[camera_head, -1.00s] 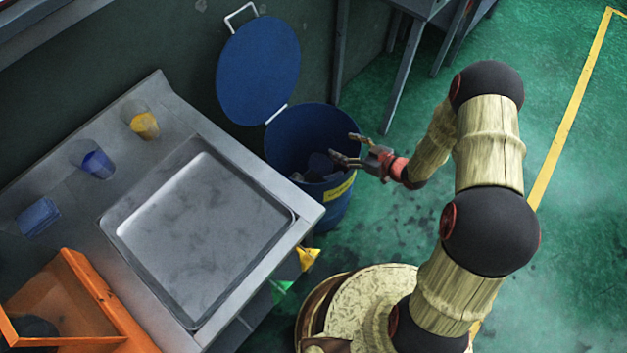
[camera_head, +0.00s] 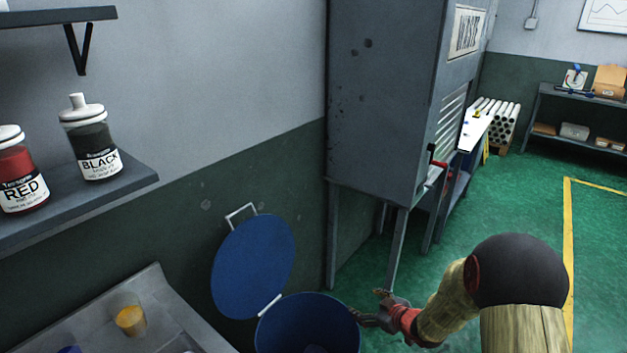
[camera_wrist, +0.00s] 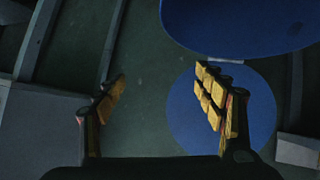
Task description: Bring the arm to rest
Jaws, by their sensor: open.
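My gripper (camera_head: 368,305) is open and empty, just right of the rim of the blue drum (camera_head: 268,322) in the head view. The drum's blue lid (camera_head: 253,268) stands raised behind it. My arm reaches in from the lower right. In the wrist view, the two fingers of my gripper (camera_wrist: 162,95) are spread wide with nothing between them. Two blue round shapes show there, at the upper right and behind the right finger; I cannot tell which is lid or drum.
A grey cabinet (camera_head: 385,110) on legs stands behind the drum. A shelf (camera_head: 85,198) at left holds a red bottle (camera_head: 15,170) and a black bottle (camera_head: 90,140). A counter (camera_head: 165,310) with a yellow cup (camera_head: 130,318) is lower left. Green floor (camera_head: 505,205) is open at right.

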